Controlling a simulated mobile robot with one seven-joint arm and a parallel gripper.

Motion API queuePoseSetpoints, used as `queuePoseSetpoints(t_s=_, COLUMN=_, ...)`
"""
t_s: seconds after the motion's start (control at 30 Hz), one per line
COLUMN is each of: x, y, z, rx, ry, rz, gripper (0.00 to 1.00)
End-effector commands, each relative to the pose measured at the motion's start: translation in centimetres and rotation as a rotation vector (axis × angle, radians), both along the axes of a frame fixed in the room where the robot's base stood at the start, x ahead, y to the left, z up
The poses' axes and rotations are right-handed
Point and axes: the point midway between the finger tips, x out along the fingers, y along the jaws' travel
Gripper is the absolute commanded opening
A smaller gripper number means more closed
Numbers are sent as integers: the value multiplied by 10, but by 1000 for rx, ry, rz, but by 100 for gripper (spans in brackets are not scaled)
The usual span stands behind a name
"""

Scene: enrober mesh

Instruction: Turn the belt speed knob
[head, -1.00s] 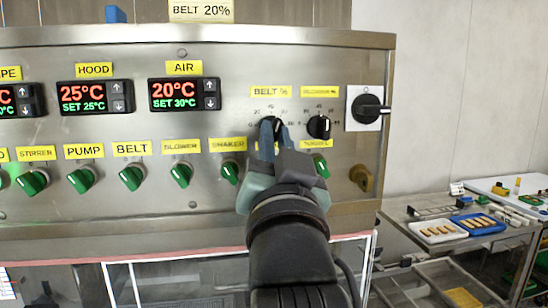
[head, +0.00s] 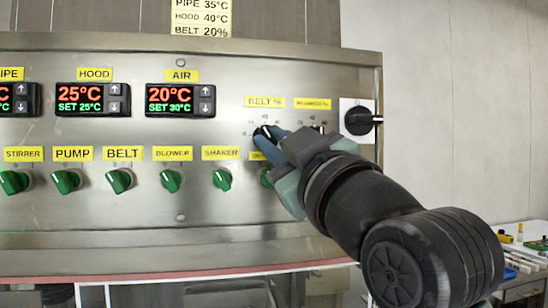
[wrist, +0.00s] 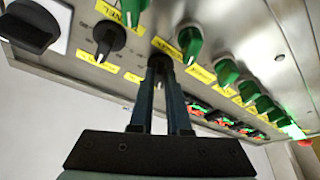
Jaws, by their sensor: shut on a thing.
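The belt speed knob (head: 262,132) is a small black dial on the steel panel, under the yellow "BELT %" label (head: 264,102). My gripper (head: 268,136) is shut on it, its blue-grey fingers reaching in from the lower right and covering much of the dial. In the wrist view the black knob (wrist: 160,66) sits between the two fingertips. The knob's pointer and exact setting are hard to read. A paper list (head: 202,18) above the panel reads "BELT 20%".
A second black dial (wrist: 109,38) is close beside the gripper. A large black rotary switch (head: 362,121) is at the right. Green knobs (head: 118,180) line the lower row, below temperature displays (head: 93,98). A table with small items (head: 520,245) stands at lower right.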

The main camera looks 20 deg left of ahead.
Motion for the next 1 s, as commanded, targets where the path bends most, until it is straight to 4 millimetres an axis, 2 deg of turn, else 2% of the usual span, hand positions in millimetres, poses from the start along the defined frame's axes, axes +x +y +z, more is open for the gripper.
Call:
queuePoseSetpoints(t_s=0.33, x=0, y=-2, z=6, rx=-98, ry=-82, rz=-5, gripper=0)
queuePoseSetpoints(t_s=0.83, x=0, y=-2, z=7, rx=-113, ry=-92, rz=-5, gripper=0)
queuePoseSetpoints(t_s=0.87, x=0, y=-2, z=7, rx=-113, ry=-92, rz=-5, gripper=17)
queuePoseSetpoints(t_s=1.0, x=0, y=-2, z=6, rx=-112, ry=-89, rz=-4, gripper=42)
